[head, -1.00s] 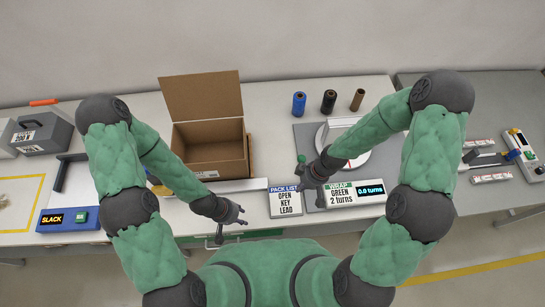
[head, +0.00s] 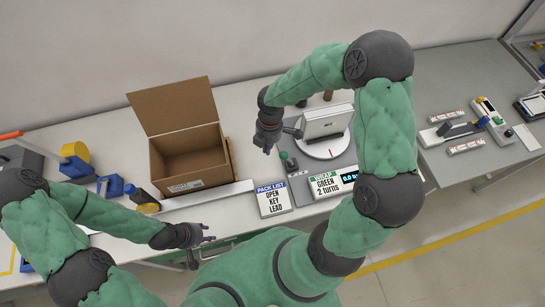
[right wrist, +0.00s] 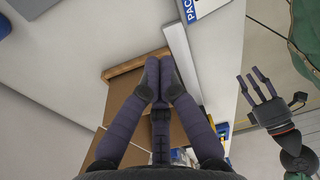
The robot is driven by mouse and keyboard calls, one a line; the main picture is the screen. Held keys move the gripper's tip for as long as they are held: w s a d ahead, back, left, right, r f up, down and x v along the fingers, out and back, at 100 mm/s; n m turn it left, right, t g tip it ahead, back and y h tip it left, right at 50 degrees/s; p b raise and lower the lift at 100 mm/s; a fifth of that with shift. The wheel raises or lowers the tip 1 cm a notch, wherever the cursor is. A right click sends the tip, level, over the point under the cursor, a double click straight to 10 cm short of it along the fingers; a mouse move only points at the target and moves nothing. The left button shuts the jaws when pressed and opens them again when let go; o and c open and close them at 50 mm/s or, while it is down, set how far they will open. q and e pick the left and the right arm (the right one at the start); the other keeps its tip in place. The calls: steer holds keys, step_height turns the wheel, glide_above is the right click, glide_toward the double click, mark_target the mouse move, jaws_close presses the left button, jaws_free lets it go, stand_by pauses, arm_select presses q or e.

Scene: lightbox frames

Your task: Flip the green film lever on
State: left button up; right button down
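A small lever with a green knob (head: 284,156) stands on the grey board (head: 300,182), left of the white turntable (head: 341,150). I cannot tell which way it is set. The sign (head: 323,185) reads "WRAP GREEN 2 turns", its display partly hidden by my right arm. My right gripper (head: 265,146) hangs up and left of the green knob, apart from it in the picture. In the right wrist view its fingertips (right wrist: 159,62) meet, with nothing seen between them. My left gripper (head: 207,238) is empty, fingers spread, near the table's front edge; it also shows in the right wrist view (right wrist: 262,92).
A pale box (head: 326,122) stands on the turntable. An open cardboard box (head: 187,160) and a pack list sign (head: 272,199) are to the left. Blue tools (head: 110,187) lie further left. Film rolls behind are partly hidden. A side table (head: 440,100) holds several items.

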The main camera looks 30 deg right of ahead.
arm_select(q)
steer(key=shift+f+b, duration=0.3)
steer(key=shift+r+p, duration=0.55)
steer(key=shift+r, duration=0.1)
arm_select(e)
step_height(320, 180, down, 9)
steer(key=d, duration=0.3)
steer(key=shift+s, duration=0.25)
arm_select(q)
steer(key=shift+r, duration=0.1)
arm_select(e)
steer(key=shift+a, duration=0.1)
